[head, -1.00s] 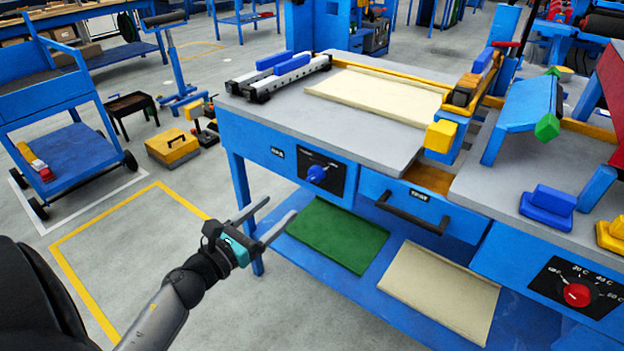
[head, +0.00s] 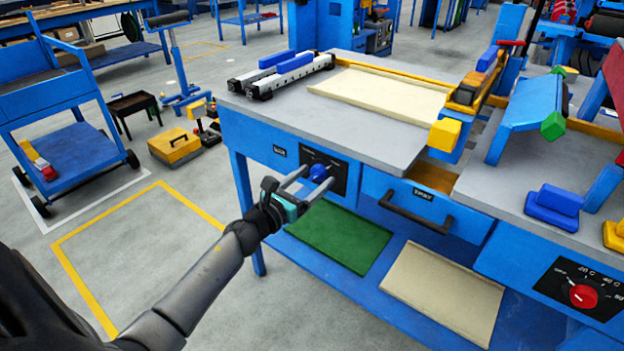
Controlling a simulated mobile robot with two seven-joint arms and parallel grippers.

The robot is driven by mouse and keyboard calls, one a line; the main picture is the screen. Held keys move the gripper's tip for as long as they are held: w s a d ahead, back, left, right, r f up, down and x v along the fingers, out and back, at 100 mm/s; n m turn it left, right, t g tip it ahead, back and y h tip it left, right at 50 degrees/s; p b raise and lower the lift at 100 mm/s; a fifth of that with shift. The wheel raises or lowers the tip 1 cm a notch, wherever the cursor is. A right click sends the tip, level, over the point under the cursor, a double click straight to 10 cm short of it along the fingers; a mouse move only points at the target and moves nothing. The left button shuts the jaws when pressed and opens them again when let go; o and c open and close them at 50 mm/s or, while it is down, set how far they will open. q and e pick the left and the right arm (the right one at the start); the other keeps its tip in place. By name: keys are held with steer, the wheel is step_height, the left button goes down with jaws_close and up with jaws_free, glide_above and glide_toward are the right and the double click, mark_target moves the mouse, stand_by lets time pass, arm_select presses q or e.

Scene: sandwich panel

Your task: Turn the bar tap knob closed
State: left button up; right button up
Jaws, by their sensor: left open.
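The blue knob (head: 318,172) sits on a black plate (head: 339,178) on the front face of the workbench. My left gripper (head: 313,182) is open, with its two grey fingers reaching up to the knob. The fingertips appear to lie around or just in front of the knob; I cannot tell whether they touch it. A red knob (head: 583,296) with a temperature scale sits on another black plate at the lower right. The lettering near the blue knob is too small to read. My right gripper is not in view.
A drawer with a dark handle (head: 415,215) is right of the blue knob. Below, a green sheet (head: 340,236) and a cream sheet (head: 443,290) lie on the blue lower shelf (head: 375,262). Open floor lies to the left, with a blue cart (head: 70,150) beyond.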

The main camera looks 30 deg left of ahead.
arm_select(q)
jaws_close()
stand_by(0.7)
